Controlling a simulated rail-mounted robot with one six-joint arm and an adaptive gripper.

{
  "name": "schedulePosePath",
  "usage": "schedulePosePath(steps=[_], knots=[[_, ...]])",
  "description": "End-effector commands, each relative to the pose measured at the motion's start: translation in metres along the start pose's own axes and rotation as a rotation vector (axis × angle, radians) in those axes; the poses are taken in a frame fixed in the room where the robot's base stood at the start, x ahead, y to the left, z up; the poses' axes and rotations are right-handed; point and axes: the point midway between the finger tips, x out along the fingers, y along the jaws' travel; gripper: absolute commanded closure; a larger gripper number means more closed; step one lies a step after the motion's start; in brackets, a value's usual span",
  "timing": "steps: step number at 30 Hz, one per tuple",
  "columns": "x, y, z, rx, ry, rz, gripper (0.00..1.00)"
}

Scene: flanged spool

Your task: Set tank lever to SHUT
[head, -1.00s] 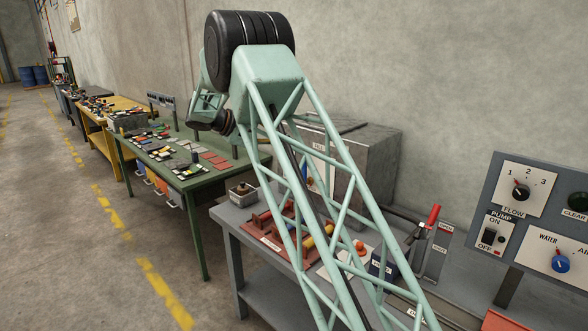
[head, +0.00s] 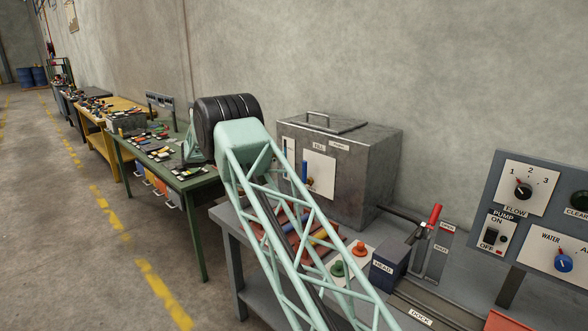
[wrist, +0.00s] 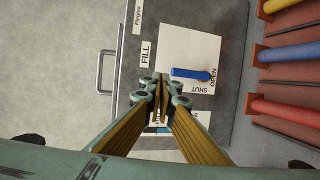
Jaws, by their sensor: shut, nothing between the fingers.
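The tank (head: 352,170) is a grey metal box with a FILL label and a white plate (head: 321,168) on its front. A blue lever (head: 304,172) is on the plate and looks upright in the head view. In the wrist view the lever (wrist: 192,74) lies sideways, its right end beside the word OPEN; SHUT is printed just below it. My gripper (wrist: 160,82) is shut and empty, its tips just left of the lever's left end. I cannot tell whether they touch. My arm hides most of the gripper in the head view.
Red, yellow and blue bars (wrist: 288,53) lie right of the tank in the wrist view. A red-handled lever (head: 434,215), a dark HEAD box (head: 388,262) and green and orange knobs (head: 359,249) stand on the bench. A control panel (head: 545,215) is at right.

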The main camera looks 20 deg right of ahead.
Motion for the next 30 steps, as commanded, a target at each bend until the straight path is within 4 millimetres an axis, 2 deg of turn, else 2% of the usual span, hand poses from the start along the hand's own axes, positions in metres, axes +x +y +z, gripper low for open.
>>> schedulePosePath(steps=[18,30], knots=[[0.004,-0.062,-0.045,0.018,0.026,0.143,1.0],[0.004,-0.083,-0.057,0.03,0.038,0.194,1.0]])
